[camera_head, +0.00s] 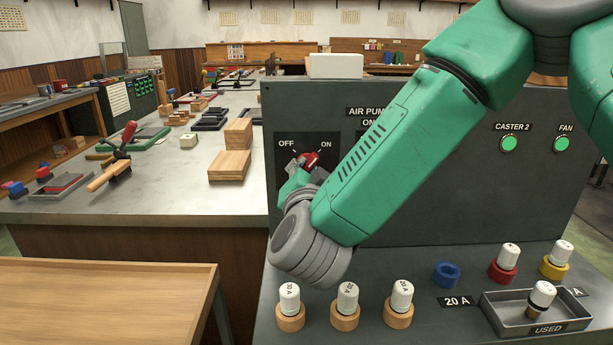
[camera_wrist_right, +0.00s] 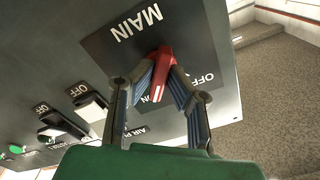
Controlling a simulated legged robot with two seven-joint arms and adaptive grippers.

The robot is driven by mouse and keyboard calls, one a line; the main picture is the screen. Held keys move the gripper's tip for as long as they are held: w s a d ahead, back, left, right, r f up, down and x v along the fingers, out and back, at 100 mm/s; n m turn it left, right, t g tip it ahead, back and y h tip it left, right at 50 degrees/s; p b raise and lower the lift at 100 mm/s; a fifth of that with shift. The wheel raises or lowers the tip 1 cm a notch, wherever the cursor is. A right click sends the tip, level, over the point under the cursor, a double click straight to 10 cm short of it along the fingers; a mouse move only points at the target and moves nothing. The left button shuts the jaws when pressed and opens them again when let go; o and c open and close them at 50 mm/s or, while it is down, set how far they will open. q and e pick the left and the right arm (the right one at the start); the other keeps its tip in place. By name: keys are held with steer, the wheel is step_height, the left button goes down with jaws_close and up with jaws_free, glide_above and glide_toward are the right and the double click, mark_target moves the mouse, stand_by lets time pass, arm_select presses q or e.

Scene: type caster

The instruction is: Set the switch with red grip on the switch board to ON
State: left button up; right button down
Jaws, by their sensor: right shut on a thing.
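The switch with the red grip (camera_head: 310,160) is on the upright dark switch board (camera_head: 440,205), below the OFF and ON labels. In the right wrist view the red grip (camera_wrist_right: 161,72) stands out from a dark plate marked MAIN. My right gripper (camera_wrist_right: 163,82) is shut on it, with one finger on each side. In the head view my right gripper (camera_head: 303,172) and forearm cover the lower part of this switch. The lever's exact angle is hard to tell. My left gripper is not in view.
Other switches (camera_wrist_right: 90,105) sit beside the main one, mostly behind my arm in the head view. Green lamps (camera_head: 509,144) are at the right. White-capped fuses (camera_head: 346,297) and a USED tray (camera_head: 545,325) are on the lower ledge. A workbench (camera_head: 170,190) with wooden blocks stands left.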

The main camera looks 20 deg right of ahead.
steer(key=shift+f+m, duration=0.35)
steer(key=shift+m, duration=0.15)
stand_by(0.3)
steer(key=c, duration=1.6)
jaws_free()
steer(key=shift+w+r, duration=0.1)
steer(key=shift+w, duration=0.05)
steer(key=v, duration=1.2)
steer(key=shift+a, duration=0.1)
